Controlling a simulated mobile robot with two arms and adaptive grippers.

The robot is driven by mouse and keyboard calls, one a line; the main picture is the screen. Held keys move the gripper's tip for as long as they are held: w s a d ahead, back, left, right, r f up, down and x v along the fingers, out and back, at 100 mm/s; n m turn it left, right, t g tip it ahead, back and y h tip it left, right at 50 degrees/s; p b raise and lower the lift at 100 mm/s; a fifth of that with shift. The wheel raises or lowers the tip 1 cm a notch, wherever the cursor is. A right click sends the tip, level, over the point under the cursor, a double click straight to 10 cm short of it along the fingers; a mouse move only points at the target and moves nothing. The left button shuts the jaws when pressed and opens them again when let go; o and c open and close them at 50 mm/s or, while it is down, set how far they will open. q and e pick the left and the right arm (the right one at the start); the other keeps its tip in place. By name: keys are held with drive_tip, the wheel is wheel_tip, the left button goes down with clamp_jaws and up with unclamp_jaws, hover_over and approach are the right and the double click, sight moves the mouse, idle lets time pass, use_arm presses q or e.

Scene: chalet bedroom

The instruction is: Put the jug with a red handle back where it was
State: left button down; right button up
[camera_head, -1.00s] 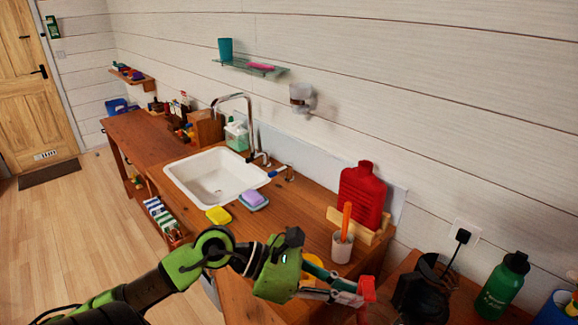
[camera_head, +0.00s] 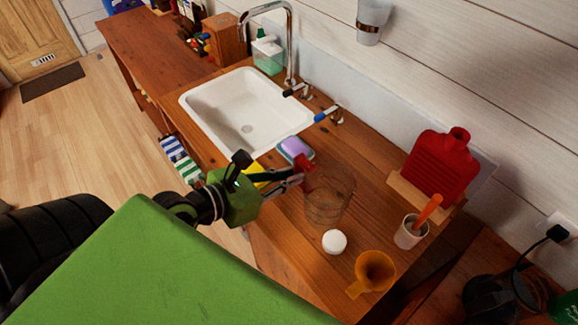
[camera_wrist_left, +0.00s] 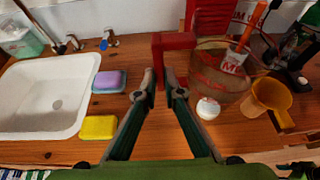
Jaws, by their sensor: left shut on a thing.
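The clear jug (camera_head: 331,204) with a red handle (camera_head: 308,172) is at the front part of the wooden worktop, right of the sink. My left gripper (camera_head: 298,182) is shut on the red handle, coming in from the left. In the left wrist view, the red handle (camera_wrist_left: 176,41) stands at the fingertips of my left gripper (camera_wrist_left: 163,82), and the clear body (camera_wrist_left: 222,82) extends to the right. I cannot tell whether the jug's base touches the worktop. My right gripper is out of view.
A white round object (camera_head: 334,242), an orange funnel-like cup (camera_head: 376,268) and a white cup (camera_head: 408,234) stand close to the jug. The purple sponge (camera_head: 296,147), yellow sponge (camera_wrist_left: 98,127) and sink (camera_head: 240,110) are left. A red hot-water bottle (camera_head: 440,163) stands behind.

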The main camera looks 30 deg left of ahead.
use_arm(q)
drive_tip(key=w+a+f, duration=0.3)
drive_tip(key=f, duration=0.1)
drive_tip(key=w+a+f, duration=0.3)
drive_tip(key=w+f, duration=0.1)
drive_tip(key=w+a+f, duration=0.2)
drive_tip(key=w+f, duration=0.2)
drive_tip(key=shift+a+f, duration=0.2)
drive_tip(key=shift+a, duration=0.2)
drive_tip(key=shift+f, duration=0.15)
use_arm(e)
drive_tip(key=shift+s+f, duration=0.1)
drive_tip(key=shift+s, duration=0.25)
